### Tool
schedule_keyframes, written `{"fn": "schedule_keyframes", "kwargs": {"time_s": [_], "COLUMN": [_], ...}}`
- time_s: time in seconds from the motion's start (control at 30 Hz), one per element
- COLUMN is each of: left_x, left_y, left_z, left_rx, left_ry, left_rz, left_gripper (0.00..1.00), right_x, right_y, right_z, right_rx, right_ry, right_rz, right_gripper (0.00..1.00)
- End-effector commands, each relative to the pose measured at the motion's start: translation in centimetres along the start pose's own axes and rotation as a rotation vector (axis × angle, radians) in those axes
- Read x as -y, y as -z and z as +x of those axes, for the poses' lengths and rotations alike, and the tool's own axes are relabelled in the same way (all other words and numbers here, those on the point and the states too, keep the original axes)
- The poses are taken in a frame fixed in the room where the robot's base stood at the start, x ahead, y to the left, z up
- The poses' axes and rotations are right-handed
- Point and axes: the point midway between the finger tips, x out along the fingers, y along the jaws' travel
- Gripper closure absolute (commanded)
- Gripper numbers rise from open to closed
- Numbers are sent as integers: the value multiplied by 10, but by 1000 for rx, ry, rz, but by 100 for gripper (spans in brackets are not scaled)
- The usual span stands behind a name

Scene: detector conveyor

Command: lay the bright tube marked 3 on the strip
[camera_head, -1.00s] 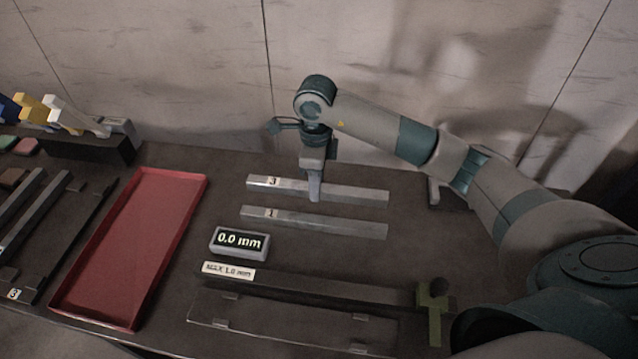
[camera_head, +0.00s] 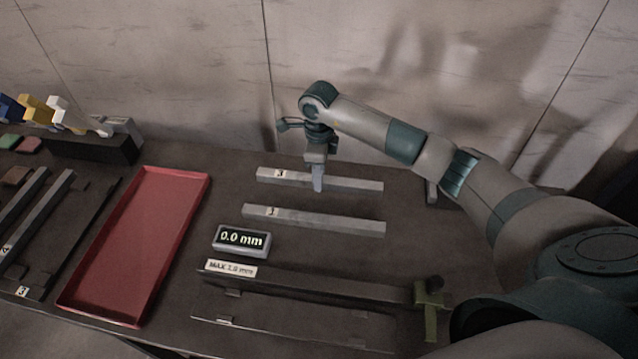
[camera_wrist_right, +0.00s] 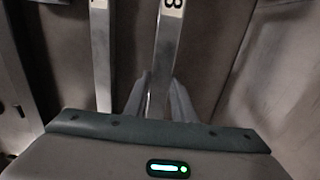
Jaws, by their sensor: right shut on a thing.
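The light grey tube marked 3 (camera_head: 354,184) lies across the back of the table in the head view. It also shows in the wrist view (camera_wrist_right: 166,40), running between the fingers of my right gripper. My right gripper (camera_head: 318,187) is shut on this tube near its middle, from above. I cannot tell whether the tube touches the table. A similar tube marked 1 (camera_head: 335,221) lies in front of it, apart and roughly parallel; it shows in the wrist view (camera_wrist_right: 102,60). A dark strip with clips (camera_head: 280,322) lies at the front. My left gripper is out of view.
A display reading 0.0 mm (camera_head: 241,240) stands before tube 1. Behind the front strip is a dark bar with a MAX label (camera_head: 231,269) and a green clamp (camera_head: 431,312). A red tray (camera_head: 110,296) is empty. Numbered bars (camera_head: 42,213) lie far left.

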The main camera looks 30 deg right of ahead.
Motion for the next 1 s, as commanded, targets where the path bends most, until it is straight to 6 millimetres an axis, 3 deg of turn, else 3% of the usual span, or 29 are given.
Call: {"fn": "schedule_keyframes", "kwargs": {"time_s": [0.3,0.73,0.77,0.83,1.0], "left_x": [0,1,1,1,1], "left_y": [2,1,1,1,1], "left_z": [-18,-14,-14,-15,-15], "left_rx": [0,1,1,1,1], "left_ry": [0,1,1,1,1], "left_rz": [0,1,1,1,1], "left_gripper": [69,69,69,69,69], "right_x": [0,0,0,-1,-1], "right_y": [0,0,0,0,0], "right_z": [29,36,37,36,36], "right_rx": [0,0,-1,-1,-1], "right_ry": [-1,1,0,0,0], "right_rz": [-1,-1,-1,-1,-1], "right_gripper": [100,100,74,58,58]}}
